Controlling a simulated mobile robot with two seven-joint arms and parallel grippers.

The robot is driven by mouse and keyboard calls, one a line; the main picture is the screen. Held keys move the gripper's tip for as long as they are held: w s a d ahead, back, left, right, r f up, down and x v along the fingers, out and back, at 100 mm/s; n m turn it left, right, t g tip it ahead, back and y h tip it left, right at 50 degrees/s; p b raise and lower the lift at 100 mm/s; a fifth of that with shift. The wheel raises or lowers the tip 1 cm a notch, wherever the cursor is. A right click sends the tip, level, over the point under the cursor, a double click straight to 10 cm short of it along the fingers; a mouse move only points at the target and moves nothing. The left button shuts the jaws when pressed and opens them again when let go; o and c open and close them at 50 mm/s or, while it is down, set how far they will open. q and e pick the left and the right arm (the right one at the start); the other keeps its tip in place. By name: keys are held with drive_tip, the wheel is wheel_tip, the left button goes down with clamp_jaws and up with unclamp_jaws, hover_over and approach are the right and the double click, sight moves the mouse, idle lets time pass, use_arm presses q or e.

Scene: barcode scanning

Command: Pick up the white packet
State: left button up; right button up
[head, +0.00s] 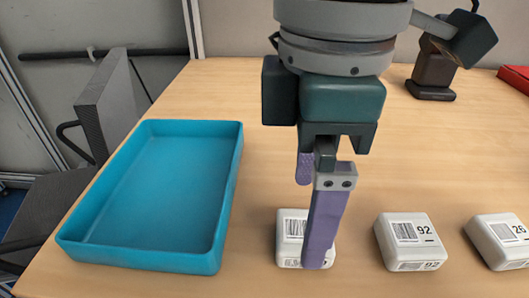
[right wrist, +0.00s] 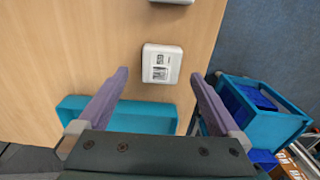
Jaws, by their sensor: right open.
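Three white packets with barcode labels lie in a row along the near part of the table in the head view: a left one (head: 289,222), a middle one marked 92 (head: 411,246) and a right one marked 26 (head: 503,243). My right gripper (head: 311,222) points down at the left packet, and its front finger hides part of it. In the right wrist view this gripper (right wrist: 160,76) is open with nothing between its fingers. A white packet (right wrist: 161,63) shows between and just beyond the fingertips there. My left gripper is not in view.
An empty blue tray (head: 228,190) stands on the table's left side. A dark scanner on a stand (head: 433,75) is at the back right, near a red object (head: 515,77). A chair (head: 105,105) is beyond the left edge. A blue crate (right wrist: 270,112) stands off the table.

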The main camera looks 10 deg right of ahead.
sight(291, 223)
wheel_tip(291, 223, down, 4)
drive_tip(key=shift+s+r, duration=0.1)
drive_tip(key=shift+s, duration=0.05)
drive_tip(key=c, duration=1.5)
drive_tip(key=shift+c, duration=0.2)
